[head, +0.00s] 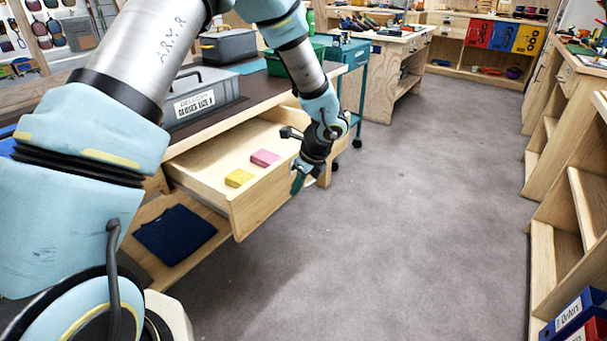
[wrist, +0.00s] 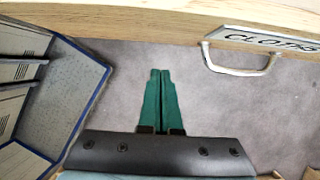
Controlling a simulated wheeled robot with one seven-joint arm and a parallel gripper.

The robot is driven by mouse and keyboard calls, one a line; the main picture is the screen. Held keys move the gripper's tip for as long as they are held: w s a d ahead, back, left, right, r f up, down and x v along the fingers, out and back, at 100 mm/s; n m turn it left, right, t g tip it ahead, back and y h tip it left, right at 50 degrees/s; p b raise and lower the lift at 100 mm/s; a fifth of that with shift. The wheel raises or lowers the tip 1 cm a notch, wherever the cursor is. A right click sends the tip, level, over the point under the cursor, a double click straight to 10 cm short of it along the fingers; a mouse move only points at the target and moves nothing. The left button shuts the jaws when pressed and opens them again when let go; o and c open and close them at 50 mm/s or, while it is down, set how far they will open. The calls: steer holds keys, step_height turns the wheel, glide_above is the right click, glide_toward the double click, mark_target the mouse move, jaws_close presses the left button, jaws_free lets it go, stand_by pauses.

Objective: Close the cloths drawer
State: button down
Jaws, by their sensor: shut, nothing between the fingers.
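The cloths drawer (head: 255,208) stands pulled out from the wooden workbench. A yellow cloth (head: 239,177) and a pink cloth (head: 264,158) lie inside it. In the wrist view the drawer front (wrist: 120,22) runs along the top, with a metal handle (wrist: 240,70) and a "CLOTHS" label (wrist: 270,40) at the upper right. My gripper (head: 297,185) is in front of the drawer front, near its right end in the head view. Its green fingers (wrist: 160,75) are shut together and empty, left of the handle in the wrist view. I see no contact with the drawer.
A grey toolbox (head: 200,95) sits on the benchtop (head: 240,110). A dark blue folded item (head: 175,235) lies on the shelf below. A teal cart (head: 350,80) stands behind my gripper. Grey floor (head: 420,200) is clear towards the shelves (head: 565,240) at right.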

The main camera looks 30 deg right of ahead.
mark_target(285, 180)
steer(key=shift+w+a+r+p, duration=0.15)
steer(key=shift+w+a, duration=0.3)
steer(key=shift+w, duration=0.4)
steer(key=shift+w+a+r+p, duration=0.15)
steer(key=shift+w+a, duration=0.3)
steer(key=shift+w, duration=0.35)
steer(key=shift+w+f, duration=0.1)
steer(key=w+a+p, duration=0.2)
steer(key=w+a, duration=0.2)
steer(key=w, duration=0.4)
steer(key=w+a+p, duration=0.2)
steer(key=w+a, duration=0.2)
steer(key=w, duration=0.3)
steer(key=w+a+p, duration=0.3)
steer(key=w+a, duration=0.2)
steer(key=w, duration=0.3)
steer(key=shift+w+a, duration=0.1)
steer(key=shift+w, duration=0.2)
